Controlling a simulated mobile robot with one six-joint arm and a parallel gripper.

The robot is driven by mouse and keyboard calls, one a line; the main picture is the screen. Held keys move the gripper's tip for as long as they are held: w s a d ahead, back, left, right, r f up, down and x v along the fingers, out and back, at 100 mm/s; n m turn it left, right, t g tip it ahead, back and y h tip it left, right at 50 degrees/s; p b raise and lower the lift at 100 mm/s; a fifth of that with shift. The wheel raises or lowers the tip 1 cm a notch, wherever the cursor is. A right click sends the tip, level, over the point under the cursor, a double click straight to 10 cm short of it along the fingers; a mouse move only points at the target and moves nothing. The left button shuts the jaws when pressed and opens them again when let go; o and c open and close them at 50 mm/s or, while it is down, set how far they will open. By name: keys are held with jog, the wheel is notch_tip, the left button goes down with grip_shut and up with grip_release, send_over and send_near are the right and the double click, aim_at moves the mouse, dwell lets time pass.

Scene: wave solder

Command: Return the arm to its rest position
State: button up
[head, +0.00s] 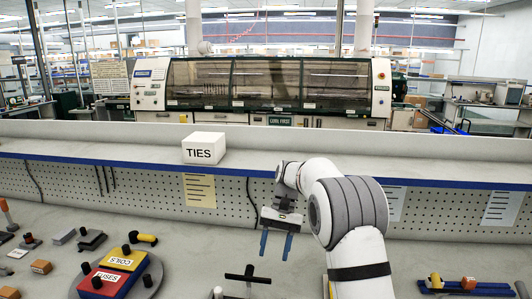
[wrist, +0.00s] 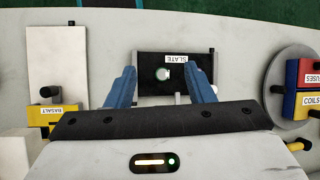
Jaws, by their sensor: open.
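My white and grey arm (head: 350,215) reaches out over the bench at right of centre in the head view. My gripper (head: 275,247) hangs above the worktop with its two blue fingers apart and nothing between them. In the wrist view my gripper (wrist: 163,75) is also open. Beneath it lies a black plate labelled SLATE (wrist: 150,90), with a pale round knob on it. I cannot tell the exact height of the fingers above the plate.
A TIES box (head: 203,149) stands on the raised shelf (head: 120,143) behind the pegboard. A round tray (head: 152,284) holds red FUSES (head: 99,283) and yellow COILS (head: 124,260) blocks. Small parts lie at left. A yellow BASALT block (wrist: 60,110) shows in the wrist view.

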jog(key=s+d+r+t, duration=0.2)
jog(key=s+d+r, duration=0.2)
jog(key=s+r, duration=0.2)
jog(key=s+d+t+h, duration=0.1)
jog(key=s+d+t, duration=0.2)
jog(key=s, duration=0.8)
jog(key=s+d+t+h, duration=0.1)
jog(key=s+d+t, duration=0.3)
jog(key=s, duration=0.8)
jog(key=shift+d+f+h, duration=0.3)
jog(key=shift+d+f, duration=0.15)
jog(key=shift+d, duration=0.4)
